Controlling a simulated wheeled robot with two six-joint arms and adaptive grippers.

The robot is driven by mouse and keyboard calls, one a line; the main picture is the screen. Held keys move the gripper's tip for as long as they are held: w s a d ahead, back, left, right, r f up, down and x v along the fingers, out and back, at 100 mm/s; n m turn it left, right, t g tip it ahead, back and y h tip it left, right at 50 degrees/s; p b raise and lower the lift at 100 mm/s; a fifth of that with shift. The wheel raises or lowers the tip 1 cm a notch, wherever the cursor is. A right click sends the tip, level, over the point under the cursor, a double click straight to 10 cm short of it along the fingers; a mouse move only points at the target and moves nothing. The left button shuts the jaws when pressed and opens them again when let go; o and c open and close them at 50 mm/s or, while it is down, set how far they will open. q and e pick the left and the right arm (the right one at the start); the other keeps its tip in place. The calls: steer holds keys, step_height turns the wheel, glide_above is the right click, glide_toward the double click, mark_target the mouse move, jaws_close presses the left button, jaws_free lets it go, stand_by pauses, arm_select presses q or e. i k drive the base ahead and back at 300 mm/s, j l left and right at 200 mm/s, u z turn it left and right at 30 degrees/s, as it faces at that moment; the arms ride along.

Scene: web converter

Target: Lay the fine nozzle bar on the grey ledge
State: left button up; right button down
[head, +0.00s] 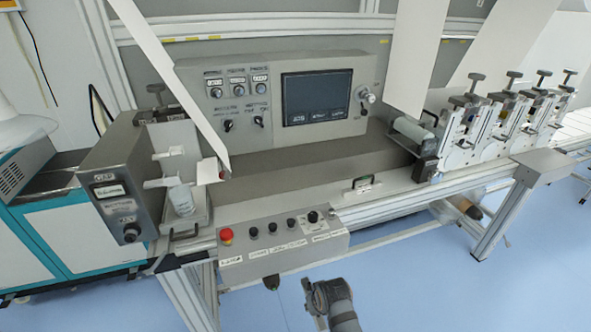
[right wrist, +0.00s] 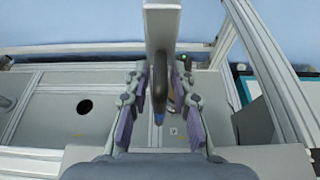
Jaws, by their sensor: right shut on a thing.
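My right gripper (head: 318,297) is at the bottom of the head view, over the blue floor and in front of the control box. In the right wrist view the same gripper (right wrist: 160,112) has its fingers either side of a grey bar (right wrist: 162,25) with a dark, rounded grip. It is shut on this piece, which looks like the nozzle bar; its fine marking cannot be read. The bar is not clear in the head view. A long flat grey surface (head: 300,167), seemingly the ledge, runs below the touchscreen panel. My left gripper is not in view.
The control box (head: 283,248) with a red stop button (head: 226,236) juts out at the front. A grey dial box (head: 120,195) is at left; several clamp units are at right. White web sheets (head: 418,55) hang above.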

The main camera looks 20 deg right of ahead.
mark_target(545, 160)
steer(key=l, duration=0.85)
steer(key=l+u, duration=0.15)
steer(key=l, duration=0.7)
steer(key=k+l, duration=0.1)
steer(key=l, duration=0.7)
steer(key=l+u, duration=0.1)
steer(key=l, duration=0.75)
steer(key=k+l+u, duration=0.1)
steer(key=l, duration=0.75)
steer(key=k, duration=0.05)
